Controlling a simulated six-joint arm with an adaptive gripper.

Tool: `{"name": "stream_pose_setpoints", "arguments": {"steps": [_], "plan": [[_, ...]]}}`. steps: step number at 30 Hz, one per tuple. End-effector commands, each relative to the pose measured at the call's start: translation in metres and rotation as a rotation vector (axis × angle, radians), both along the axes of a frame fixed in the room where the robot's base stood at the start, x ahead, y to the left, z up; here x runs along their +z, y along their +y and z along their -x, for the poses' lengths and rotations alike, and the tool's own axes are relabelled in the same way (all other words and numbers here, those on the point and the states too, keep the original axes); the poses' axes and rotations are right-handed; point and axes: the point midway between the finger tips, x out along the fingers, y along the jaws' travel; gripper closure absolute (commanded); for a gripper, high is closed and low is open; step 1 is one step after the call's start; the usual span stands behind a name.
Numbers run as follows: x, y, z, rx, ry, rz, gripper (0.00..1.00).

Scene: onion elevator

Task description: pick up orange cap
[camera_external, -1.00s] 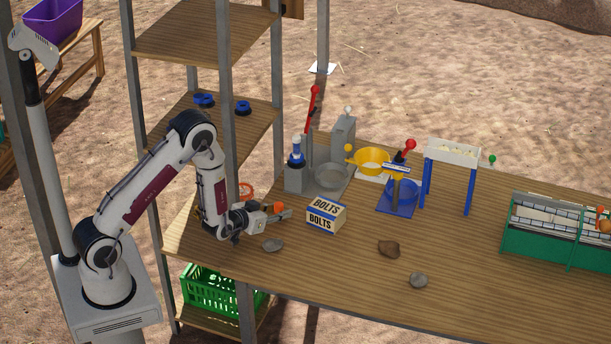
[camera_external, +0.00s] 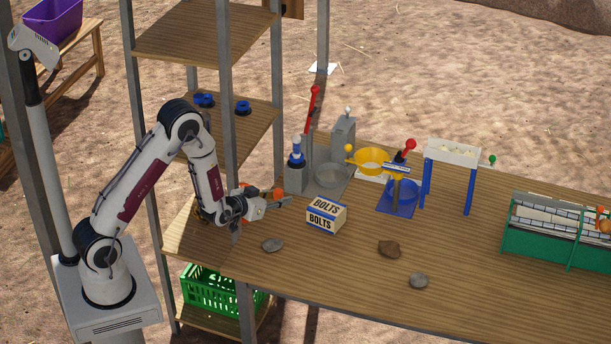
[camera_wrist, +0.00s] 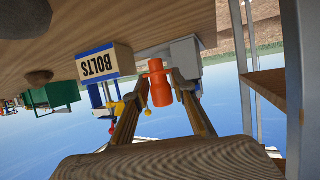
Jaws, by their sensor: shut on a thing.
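In the external view the orange cap (camera_external: 278,192) is a small orange patch at the fingers of my gripper (camera_external: 280,203), near the left end of the table. The gripper partly hides the cap there.
A BOLTS box (camera_external: 326,214) stands just right of my gripper. A grey fixture with a blue-topped post (camera_external: 296,170) and a red lever (camera_external: 312,105) stands behind it. Stones (camera_external: 272,245) lie in front. A shelf post (camera_external: 229,100) rises close to my arm.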

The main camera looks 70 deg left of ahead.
Motion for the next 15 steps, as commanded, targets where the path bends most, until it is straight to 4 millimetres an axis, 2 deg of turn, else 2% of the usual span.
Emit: {"name": "stream_pose_setpoints", "arguments": {"steps": [6,15], "plan": [[0.026,0.000,-0.001,0.000,-0.004,-0.002,0.89],[0.045,0.000,0.000,0.000,-0.001,0.000,0.89]]}}
